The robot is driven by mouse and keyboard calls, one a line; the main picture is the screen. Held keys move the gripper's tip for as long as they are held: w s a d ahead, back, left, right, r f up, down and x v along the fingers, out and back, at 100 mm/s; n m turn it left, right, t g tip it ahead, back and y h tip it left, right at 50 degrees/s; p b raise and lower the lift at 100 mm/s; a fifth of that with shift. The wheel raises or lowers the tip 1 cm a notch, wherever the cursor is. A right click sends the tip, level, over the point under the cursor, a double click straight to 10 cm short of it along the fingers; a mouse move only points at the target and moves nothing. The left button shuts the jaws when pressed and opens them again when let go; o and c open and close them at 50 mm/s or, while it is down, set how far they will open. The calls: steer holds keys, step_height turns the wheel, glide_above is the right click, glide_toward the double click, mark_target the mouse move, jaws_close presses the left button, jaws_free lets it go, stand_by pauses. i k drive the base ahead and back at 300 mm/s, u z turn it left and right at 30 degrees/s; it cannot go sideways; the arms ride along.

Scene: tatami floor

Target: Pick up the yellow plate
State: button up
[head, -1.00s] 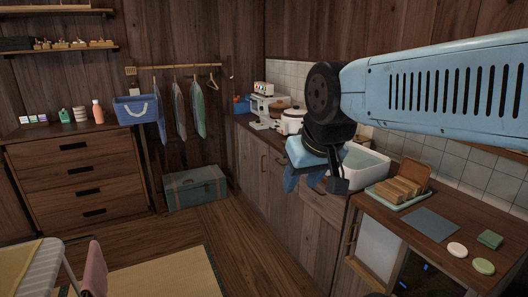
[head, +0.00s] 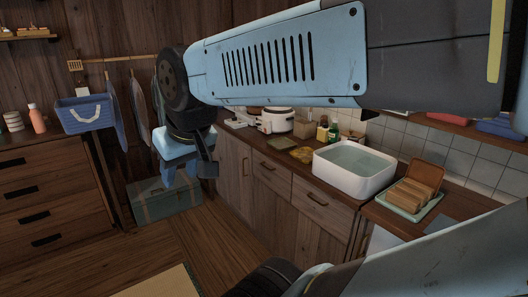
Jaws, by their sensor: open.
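A flat yellow-orange thing (head: 302,154) lies on the kitchen counter (head: 262,149), left of the white basin. It may be the yellow plate, but it is too small to tell for sure. My gripper (head: 187,174) hangs pointing down in the air at the left, well apart from the yellow thing. It is open, with nothing seen between its fingers. My arm crosses the upper part of the view and hides part of the back wall and counter.
A white basin of water (head: 341,180) stands on the counter, with a bread tray (head: 433,208) to its right. Bottles (head: 333,132) and a white pot (head: 277,121) stand behind. A teal trunk (head: 168,203) is on the floor. Floor before the cabinets is clear.

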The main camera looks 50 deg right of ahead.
mark_target(305, 154)
steer(key=z, duration=0.25)
steer(key=i, duration=1.05)
steer(key=z, duration=0.95)
steer(key=i, duration=0.45)
steer(key=z, duration=0.3)
steer(key=k, duration=0.9)
steer(key=z, duration=0.2)
steer(key=i, duration=0.9)
steer(key=u, duration=0.05)
